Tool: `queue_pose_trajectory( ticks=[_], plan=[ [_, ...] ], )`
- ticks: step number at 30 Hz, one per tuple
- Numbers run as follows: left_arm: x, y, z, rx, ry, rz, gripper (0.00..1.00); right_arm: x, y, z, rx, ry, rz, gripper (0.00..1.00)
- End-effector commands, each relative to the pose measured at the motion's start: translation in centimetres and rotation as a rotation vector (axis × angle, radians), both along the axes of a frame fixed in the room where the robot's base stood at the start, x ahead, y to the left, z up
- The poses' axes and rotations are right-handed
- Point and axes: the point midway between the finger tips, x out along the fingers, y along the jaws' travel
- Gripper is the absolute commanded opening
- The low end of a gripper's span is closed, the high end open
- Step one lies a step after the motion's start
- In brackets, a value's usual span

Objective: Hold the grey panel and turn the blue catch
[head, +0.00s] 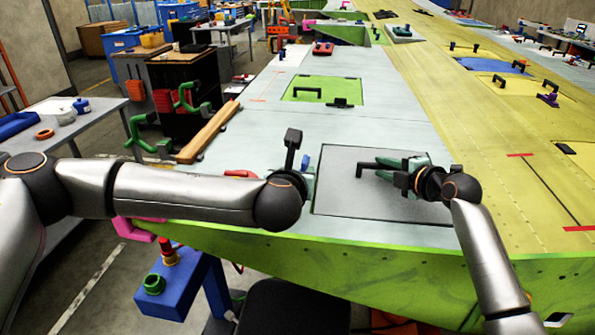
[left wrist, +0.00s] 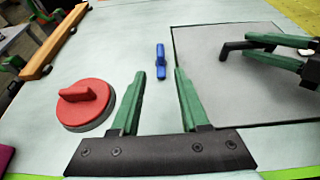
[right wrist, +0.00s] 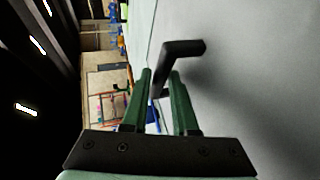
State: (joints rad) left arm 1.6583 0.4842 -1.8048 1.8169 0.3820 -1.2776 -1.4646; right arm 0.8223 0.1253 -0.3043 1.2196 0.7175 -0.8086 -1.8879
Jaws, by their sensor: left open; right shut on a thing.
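The grey panel (head: 345,195) lies set in the pale wing skin, with a black handle (head: 367,164) on it. My right gripper (head: 382,168) is shut on this handle; in the right wrist view the handle (right wrist: 183,50) runs between the green fingers. The blue catch (left wrist: 160,62) is a small upright bar just left of the panel's edge. In the head view the catch (head: 306,161) is partly hidden by my left wrist. My left gripper (left wrist: 159,80) is open and empty, its fingertips on either side of the line to the catch, just short of it.
A red round suction cup (left wrist: 88,103) sits left of the catch. A wooden bar (head: 210,130) lies along the wing's left edge. Beyond is a green panel (head: 325,90) with its own handle. A blue stand (head: 190,285) with red and green parts stands below the edge.

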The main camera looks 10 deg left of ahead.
Motion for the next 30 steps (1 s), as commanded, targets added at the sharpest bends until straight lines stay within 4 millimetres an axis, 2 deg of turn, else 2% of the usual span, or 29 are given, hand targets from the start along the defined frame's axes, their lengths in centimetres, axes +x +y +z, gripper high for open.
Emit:
queue_pose_trajectory(
  ticks=[2, 3, 12, 23, 30],
  plan=[
    [0.0, 0.0, 0.0, 0.000, 0.000, 0.000, 0.45, 0.0, 0.0, -0.2, -0.007, 0.003, 0.001, 0.00],
    [0.0, 0.0, 0.0, 0.000, 0.000, 0.000, 0.45, 0.0, 0.0, -0.2, -0.007, 0.003, 0.001, 0.28],
    [0.1, 0.0, 0.0, 0.000, 0.000, 0.000, 0.45, 0.0, 0.0, -0.1, -0.003, 0.002, 0.001, 0.62],
    [0.1, 0.0, -0.1, 0.000, 0.000, 0.000, 0.45, -0.3, -0.2, -0.2, -0.004, 0.006, 0.000, 0.62],
    [0.0, 0.0, -0.4, 0.000, 0.000, 0.000, 0.45, -2.3, -1.6, 0.6, -0.005, 0.002, -0.001, 0.62]
  ],
)
